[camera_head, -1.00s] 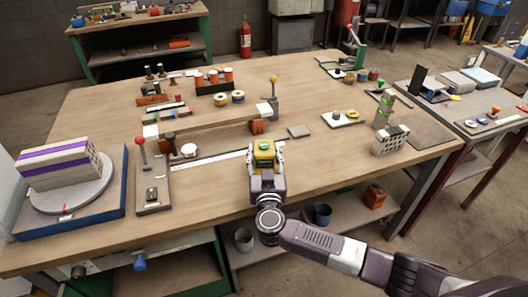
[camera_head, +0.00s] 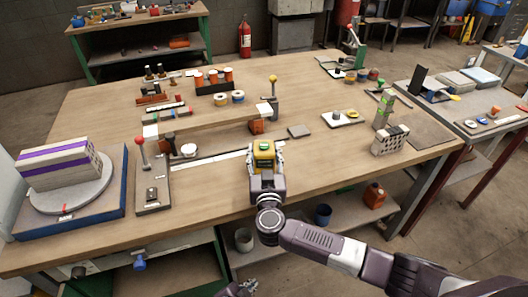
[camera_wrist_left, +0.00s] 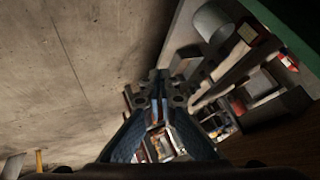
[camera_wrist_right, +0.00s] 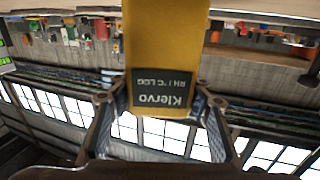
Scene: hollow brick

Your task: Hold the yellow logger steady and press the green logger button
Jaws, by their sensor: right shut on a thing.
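The yellow logger (camera_head: 263,158) is upright at the front middle of the workbench in the head view. The green button (camera_head: 264,146) is on its top face and is uncovered. My right gripper (camera_head: 265,160) is shut on the logger, one finger on each side. In the right wrist view the logger (camera_wrist_right: 165,45) stands between the fingers, with its dark label showing. My left gripper (camera_head: 246,287) is low at the bottom edge of the head view, below the bench front and apart from the logger. In the left wrist view its fingertips (camera_wrist_left: 159,80) are together, with nothing held.
A long wooden beam (camera_head: 215,119) lies behind the logger. A red-knobbed lever (camera_head: 141,150) stands to the left, and a turntable with a striped block (camera_head: 58,165) is farther left. The bench's front edge lies above my left gripper.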

